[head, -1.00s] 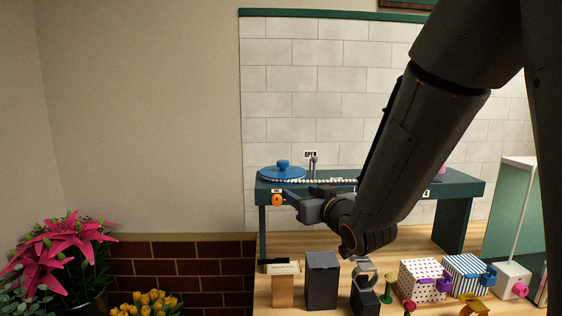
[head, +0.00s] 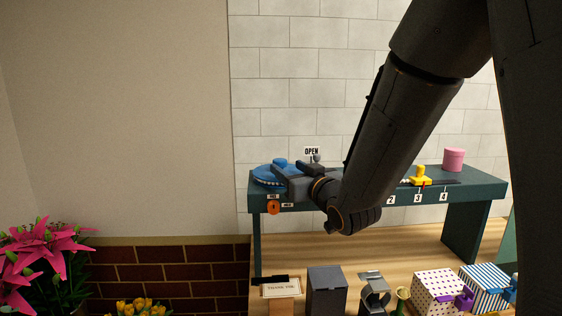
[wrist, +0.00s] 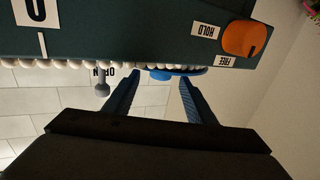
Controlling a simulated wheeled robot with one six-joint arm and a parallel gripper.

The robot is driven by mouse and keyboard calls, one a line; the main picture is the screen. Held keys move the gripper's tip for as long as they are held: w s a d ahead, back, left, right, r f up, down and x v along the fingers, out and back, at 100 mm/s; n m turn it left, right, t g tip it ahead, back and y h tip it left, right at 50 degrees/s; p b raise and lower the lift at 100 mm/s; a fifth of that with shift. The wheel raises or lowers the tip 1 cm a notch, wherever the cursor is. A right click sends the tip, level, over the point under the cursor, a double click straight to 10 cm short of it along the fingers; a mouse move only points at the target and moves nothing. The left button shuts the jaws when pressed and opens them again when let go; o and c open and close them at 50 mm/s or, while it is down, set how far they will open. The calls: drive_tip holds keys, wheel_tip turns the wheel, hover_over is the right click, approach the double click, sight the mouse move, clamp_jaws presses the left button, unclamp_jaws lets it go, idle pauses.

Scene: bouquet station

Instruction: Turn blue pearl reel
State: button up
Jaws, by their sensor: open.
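The blue reel (head: 264,177) sits at the left end of the dark green raised bench (head: 470,187), with white pearls along its lower edge. My gripper (head: 282,170) is in front of the reel's right side and hides part of it. In the wrist view, the reel (wrist: 172,75) shows edge-on beyond my open gripper (wrist: 158,78), between the fingertips. I cannot tell whether a finger touches it. The string of white pearls (wrist: 60,65) runs along the bench edge. An orange knob (wrist: 243,39) with HOLD and FREE labels is on the bench front.
A grey post (wrist: 102,88) stands near the OPEN sign (head: 311,151), right of the reel. A yellow piece (head: 421,176) and a pink cylinder (head: 453,159) are farther right on the bench. Boxes, including a dark one (head: 326,289), stand on the wooden table below.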

sight(284, 165)
drive_tip(key=shift+p+x, duration=1.1)
drive_tip(key=shift+x, duration=1.95)
clamp_jaws()
